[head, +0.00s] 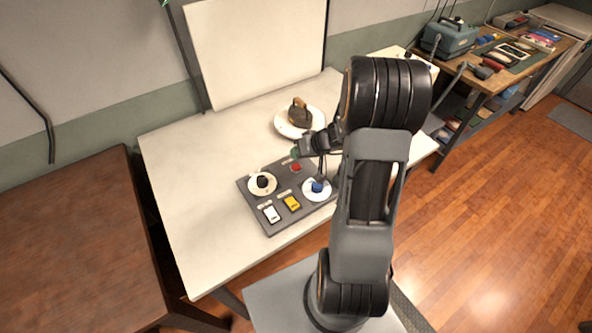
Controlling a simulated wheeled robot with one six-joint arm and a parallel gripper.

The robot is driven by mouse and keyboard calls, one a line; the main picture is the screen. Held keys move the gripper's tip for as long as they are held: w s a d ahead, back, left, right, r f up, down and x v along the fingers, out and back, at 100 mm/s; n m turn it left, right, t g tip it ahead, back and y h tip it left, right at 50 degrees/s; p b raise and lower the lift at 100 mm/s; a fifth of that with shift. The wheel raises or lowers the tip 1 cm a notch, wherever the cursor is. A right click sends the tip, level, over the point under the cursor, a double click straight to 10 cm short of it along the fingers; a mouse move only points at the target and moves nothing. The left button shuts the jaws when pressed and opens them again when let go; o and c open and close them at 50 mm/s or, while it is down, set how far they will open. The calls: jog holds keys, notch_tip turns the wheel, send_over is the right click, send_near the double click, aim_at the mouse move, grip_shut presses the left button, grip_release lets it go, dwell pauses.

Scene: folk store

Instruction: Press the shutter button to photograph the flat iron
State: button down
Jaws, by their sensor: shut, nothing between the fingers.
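The flat iron (299,114), dark and brownish, stands on a round white disc (285,128) on the white table, in front of an upright white board. A dark grey control panel (248,193) lies nearer me. It carries a red button (296,168), a green piece (295,153) at its far edge, a black knob (262,181), a blue knob (317,187), a white switch (271,214) and a yellow switch (292,203). Its labels are too small to read. My gripper (302,150) is shut and empty, beside the green piece; I cannot tell whether they touch.
The white board (255,50) rises behind the table. The white table (185,190) is clear left of the panel. A brown table (70,240) stands at the left. A wooden bench (480,85) with tools and a teal machine (449,38) is at the upper right. My arm hides the table's right part.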

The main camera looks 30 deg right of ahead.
jog(key=shift+f+b, duration=0.9)
jog(key=shift+f, duration=0.25)
jog(key=shift+f+b, duration=0.8)
jog(key=shift+b, duration=0.85)
dwell(1.8)
jog(key=shift+r, duration=0.85)
jog(key=shift+r+p, duration=0.15)
jog(key=shift+p, duration=0.2)
jog(key=shift+r+p, duration=1)
jog(key=shift+r, duration=1.35)
